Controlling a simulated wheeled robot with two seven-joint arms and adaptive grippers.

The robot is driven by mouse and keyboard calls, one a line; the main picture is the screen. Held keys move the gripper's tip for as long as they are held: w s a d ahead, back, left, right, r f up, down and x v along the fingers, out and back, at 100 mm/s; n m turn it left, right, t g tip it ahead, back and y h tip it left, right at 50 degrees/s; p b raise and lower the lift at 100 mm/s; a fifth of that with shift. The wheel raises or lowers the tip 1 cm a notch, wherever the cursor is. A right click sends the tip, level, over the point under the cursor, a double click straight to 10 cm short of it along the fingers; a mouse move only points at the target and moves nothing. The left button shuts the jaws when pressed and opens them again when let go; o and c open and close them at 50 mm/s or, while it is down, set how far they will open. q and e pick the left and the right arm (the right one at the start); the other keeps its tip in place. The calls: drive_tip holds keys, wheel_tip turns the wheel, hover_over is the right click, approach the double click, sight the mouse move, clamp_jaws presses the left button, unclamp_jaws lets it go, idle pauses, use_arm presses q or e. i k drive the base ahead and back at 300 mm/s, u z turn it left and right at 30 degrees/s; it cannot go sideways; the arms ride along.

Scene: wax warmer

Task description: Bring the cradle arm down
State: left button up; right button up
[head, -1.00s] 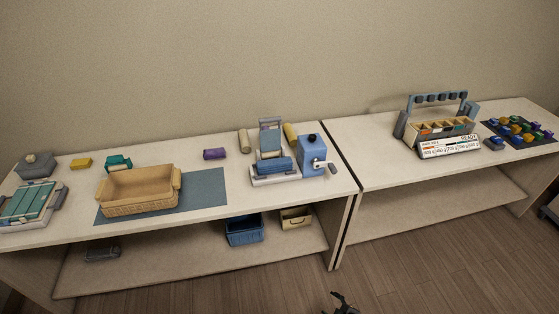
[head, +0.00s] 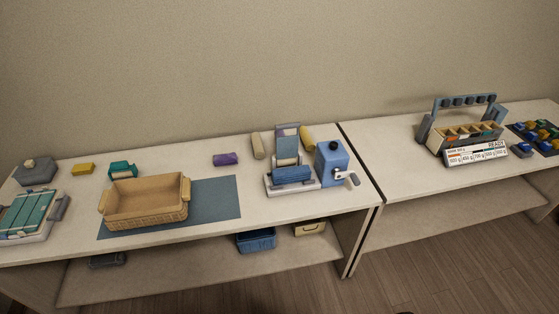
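The warmer (head: 470,146) stands on the right-hand table, with coloured compartments and a white front panel that reads READY. A blue-grey arched arm (head: 464,102) with several dark blocks along its bar stands raised above the compartments; it looks like the cradle arm. Its side post (head: 425,127) rises at the left end of the warmer. Neither of my grippers shows clearly; only a tiny dark sliver, too small to identify, shows at the bottom edge.
A dark mat (head: 541,138) with coloured pieces lies right of the warmer. The left table (head: 75,217) holds a tan basket (head: 146,203), a blue crank machine (head: 332,163) and a green-slatted device (head: 28,213). The right table is clear left of the warmer.

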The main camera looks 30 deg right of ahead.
sight(288, 147)
drive_tip(key=z, duration=0.05)
drive_tip(key=i, duration=0.85)
drive_tip(key=z, duration=0.4)
